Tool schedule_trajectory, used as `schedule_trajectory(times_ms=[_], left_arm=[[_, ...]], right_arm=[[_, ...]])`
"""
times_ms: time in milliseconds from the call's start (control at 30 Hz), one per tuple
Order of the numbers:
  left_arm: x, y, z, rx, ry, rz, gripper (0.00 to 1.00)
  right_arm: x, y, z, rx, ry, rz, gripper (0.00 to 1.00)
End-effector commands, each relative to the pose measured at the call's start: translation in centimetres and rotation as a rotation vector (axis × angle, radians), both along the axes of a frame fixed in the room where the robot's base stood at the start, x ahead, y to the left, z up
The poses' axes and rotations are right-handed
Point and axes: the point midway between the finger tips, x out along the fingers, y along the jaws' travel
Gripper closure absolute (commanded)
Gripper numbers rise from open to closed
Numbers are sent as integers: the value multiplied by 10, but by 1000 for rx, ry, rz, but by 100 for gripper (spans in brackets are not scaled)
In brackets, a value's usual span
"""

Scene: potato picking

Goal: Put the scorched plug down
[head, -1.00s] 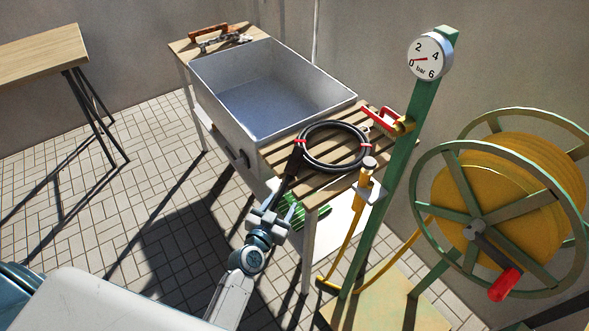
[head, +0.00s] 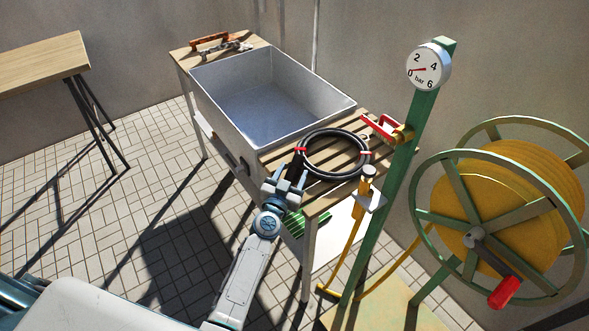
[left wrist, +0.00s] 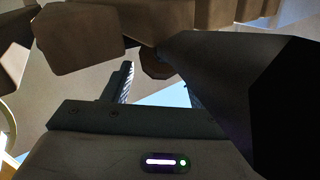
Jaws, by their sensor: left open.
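The scorched plug (head: 294,166) is the dark end of a black coiled cable (head: 335,154) with red ties. It is at the near left edge of the slatted wooden board (head: 345,186). My left gripper (head: 287,180) is open at that edge, its fingers close around or just beside the plug; I cannot tell whether they touch it. In the left wrist view, a large dark shape (left wrist: 225,75), probably the plug, fills the right side, and a ridged finger (left wrist: 122,84) shows left of it. My right gripper is not in view.
A deep metal sink (head: 262,98) adjoins the board. A green post with a pressure gauge (head: 428,66) and a yellow hose reel (head: 500,205) stand to the right. A green item (head: 305,222) lies below the board. A wooden table (head: 40,62) stands far left.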

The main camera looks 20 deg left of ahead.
Motion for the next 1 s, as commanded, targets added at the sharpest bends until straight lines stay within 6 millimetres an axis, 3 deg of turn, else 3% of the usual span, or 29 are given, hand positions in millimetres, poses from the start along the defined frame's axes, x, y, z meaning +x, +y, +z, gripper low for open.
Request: schedule_trajectory(times_ms=[100, 367, 600, 1000], left_arm=[[12, 0, 0, 0, 0, 0, 48], [14, -1, 0, 0, 1, 0, 48], [14, -1, 0, 0, 0, 0, 89], [16, 1, 7, 0, 0, 0, 89]], right_arm=[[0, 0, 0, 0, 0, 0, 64], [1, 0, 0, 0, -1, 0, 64], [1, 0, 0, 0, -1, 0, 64], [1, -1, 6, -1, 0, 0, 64]])
